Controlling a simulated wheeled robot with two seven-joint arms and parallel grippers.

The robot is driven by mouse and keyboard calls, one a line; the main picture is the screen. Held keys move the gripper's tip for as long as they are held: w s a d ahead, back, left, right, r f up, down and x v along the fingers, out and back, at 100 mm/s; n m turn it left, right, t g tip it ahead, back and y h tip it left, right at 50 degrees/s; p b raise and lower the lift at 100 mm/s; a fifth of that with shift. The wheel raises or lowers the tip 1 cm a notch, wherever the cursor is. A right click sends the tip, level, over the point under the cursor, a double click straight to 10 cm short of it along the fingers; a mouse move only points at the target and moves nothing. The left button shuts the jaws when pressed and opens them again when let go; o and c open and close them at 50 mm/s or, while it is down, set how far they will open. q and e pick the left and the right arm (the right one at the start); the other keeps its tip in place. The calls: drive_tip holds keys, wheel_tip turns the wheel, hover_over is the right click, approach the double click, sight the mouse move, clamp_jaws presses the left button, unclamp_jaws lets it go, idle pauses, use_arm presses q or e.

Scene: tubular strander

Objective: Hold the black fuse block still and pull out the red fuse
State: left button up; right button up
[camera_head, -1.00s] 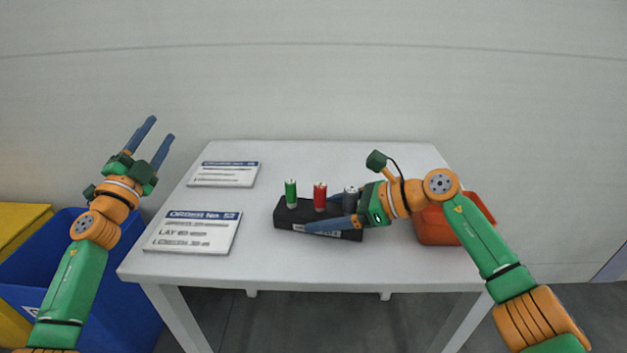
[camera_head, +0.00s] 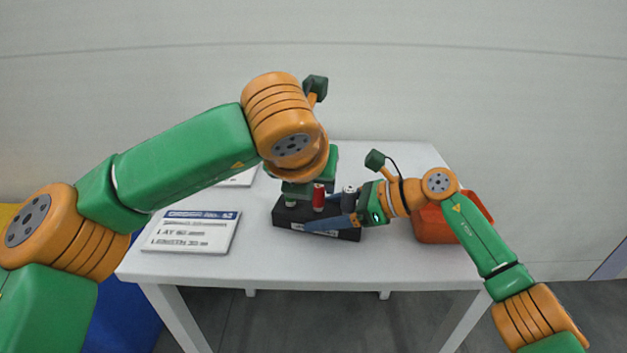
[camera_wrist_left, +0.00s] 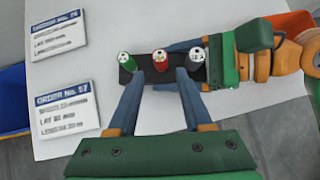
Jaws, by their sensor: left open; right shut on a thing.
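The black fuse block (camera_head: 290,218) sits on the white table and carries a green, a red and a grey fuse in a row. The red fuse (camera_head: 319,196) stands upright in the middle; it also shows in the left wrist view (camera_wrist_left: 160,60). My right gripper (camera_head: 330,225) is shut on the block, its blue finger along the front side. My left gripper (camera_wrist_left: 158,78) is open above the block, with its fingertips either side of the red fuse and nothing held. In the head view my left arm hides the green fuse's top and most of the left fingers.
The green fuse (camera_wrist_left: 126,62) and the grey fuse (camera_wrist_left: 197,58) stand close on each side of the left fingers. Two order cards lie at the left, the nearer one (camera_head: 192,231) in plain view. An orange-red bin (camera_head: 432,225) stands at the right behind my right arm.

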sight(318, 191)
use_arm(q)
drive_tip(key=x, duration=0.7)
drive_tip(key=shift+w+f, duration=0.25)
drive_tip(key=shift+f, duration=0.05)
clamp_jaws()
drive_tip(key=shift+r, duration=0.1)
drive_tip(key=shift+r, duration=3.45)
use_arm(e)
drive_tip(key=o, duration=1.5)
drive_tip(key=shift+w+f, duration=0.1)
use_arm(q)
drive_tip(key=shift+w, duration=0.1)
